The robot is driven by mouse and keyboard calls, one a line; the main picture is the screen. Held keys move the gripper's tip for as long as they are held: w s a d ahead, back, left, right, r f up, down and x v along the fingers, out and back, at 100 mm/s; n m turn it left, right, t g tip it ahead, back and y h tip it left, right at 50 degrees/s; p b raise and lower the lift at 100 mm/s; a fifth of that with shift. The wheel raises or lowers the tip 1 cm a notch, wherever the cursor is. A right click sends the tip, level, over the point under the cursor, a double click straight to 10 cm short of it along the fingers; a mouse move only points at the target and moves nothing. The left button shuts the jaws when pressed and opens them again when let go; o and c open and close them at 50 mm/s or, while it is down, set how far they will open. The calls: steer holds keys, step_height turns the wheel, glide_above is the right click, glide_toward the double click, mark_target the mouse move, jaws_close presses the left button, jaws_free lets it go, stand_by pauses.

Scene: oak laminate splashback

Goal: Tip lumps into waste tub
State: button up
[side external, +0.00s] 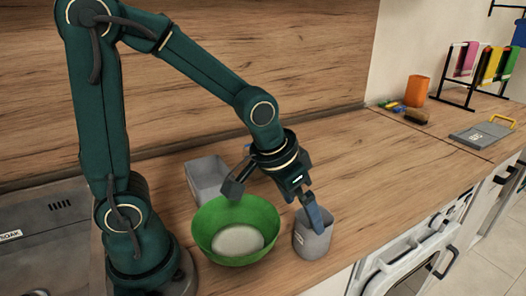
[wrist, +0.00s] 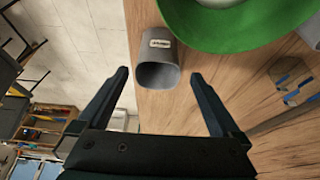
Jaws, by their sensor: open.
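A grey cup-like tub (side external: 312,235) with a small pale label stands upright on the counter, right of a green bowl (side external: 205,222). A smooth pale mound (side external: 238,240) lies in the bowl. A grey rectangular container (side external: 207,175) stands behind the bowl. In the wrist view the tub (wrist: 158,70) shows between and beyond the spread fingers (wrist: 160,75), with the green bowl (wrist: 235,30) above right. The label is too small to read. I see no separate lumps.
An orange cup (side external: 417,90), a brown brush (side external: 416,117), a rack with coloured cloths (side external: 490,62) and a grey flat item with a yellow handle (side external: 482,133) sit far right. The counter (side external: 370,175) is clear between. Its front edge runs close to the tub.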

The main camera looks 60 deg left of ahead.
steer(key=s+r+t, duration=0.1)
steer(key=s+r, duration=0.5)
steer(key=s, duration=0.4)
steer(key=shift+s+a+r, duration=0.15)
steer(key=shift+s+a, duration=0.2)
steer(key=shift+s, duration=0.05)
stand_by(0.4)
